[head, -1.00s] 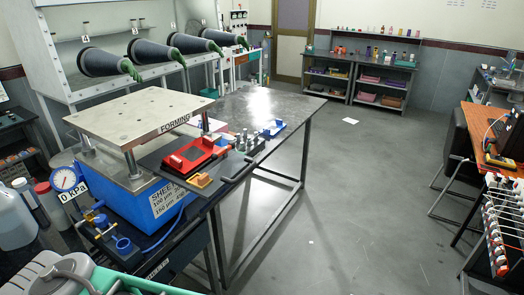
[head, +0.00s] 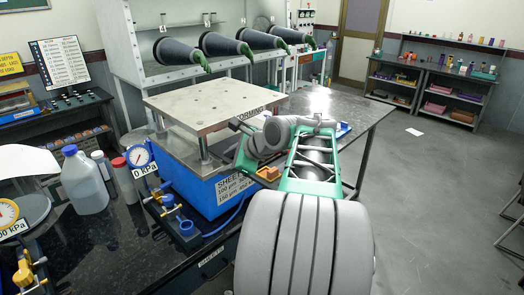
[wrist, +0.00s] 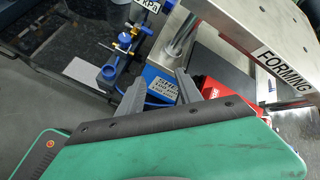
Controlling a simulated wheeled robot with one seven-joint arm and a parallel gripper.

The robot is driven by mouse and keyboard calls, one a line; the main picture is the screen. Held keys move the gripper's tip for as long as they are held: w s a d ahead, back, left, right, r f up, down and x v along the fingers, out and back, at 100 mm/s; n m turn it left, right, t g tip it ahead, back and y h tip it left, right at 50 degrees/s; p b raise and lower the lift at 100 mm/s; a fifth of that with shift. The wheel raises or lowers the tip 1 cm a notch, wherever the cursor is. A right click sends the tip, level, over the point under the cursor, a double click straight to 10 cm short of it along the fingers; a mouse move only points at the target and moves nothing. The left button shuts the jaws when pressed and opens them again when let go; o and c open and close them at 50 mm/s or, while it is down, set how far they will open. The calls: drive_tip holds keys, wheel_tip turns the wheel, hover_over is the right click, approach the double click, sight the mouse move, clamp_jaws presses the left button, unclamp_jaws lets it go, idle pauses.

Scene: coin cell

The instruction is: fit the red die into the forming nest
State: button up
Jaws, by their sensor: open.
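My gripper (wrist: 160,92) shows in the wrist view with its two grey fingers apart and nothing between them. They hang over the front of the blue press base (wrist: 163,86). A red piece (wrist: 213,86) lies just right of the right finger, partly covered by my green hand. I cannot tell whether it is the red die or a holder. In the head view my arm hides the red piece and most of the dark tray. The forming press (head: 200,107) stands left of my arm. The forming nest cannot be made out.
The press's top plate (wrist: 240,22) and its metal post stand close to my fingers. An orange block (head: 268,173) shows beside my arm. A gauge (head: 139,157), blue-and-brass valve fittings (head: 172,208) and bottles (head: 84,182) crowd the left bench.

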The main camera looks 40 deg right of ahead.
drive_tip(key=s+d+m, duration=0.1)
drive_tip(key=d+m, duration=0.1)
drive_tip(key=d, duration=0.1)
drive_tip(key=s+d+r+m+t, duration=0.1)
drive_tip(key=s+d+m, duration=0.1)
drive_tip(key=d+m, duration=0.1)
drive_tip(key=s+d+r+m+t, duration=0.1)
drive_tip(key=d+m, duration=0.2)
drive_tip(key=d, duration=0.1)
drive_tip(key=shift+s+d+r, duration=0.2)
drive_tip(key=shift+d, duration=0.05)
drive_tip(key=shift+d+m, duration=0.2)
drive_tip(key=shift+m, duration=0.1)
drive_tip(key=x, duration=0.7)
drive_tip(key=shift+w+a+p, duration=0.1)
drive_tip(key=shift+w+p, duration=0.25)
drive_tip(key=shift+s, duration=0.1)
drive_tip(key=shift+c, duration=0.3)
clamp_jaws()
drive_tip(key=shift+r+h, duration=0.15)
drive_tip(key=shift+h, duration=0.15)
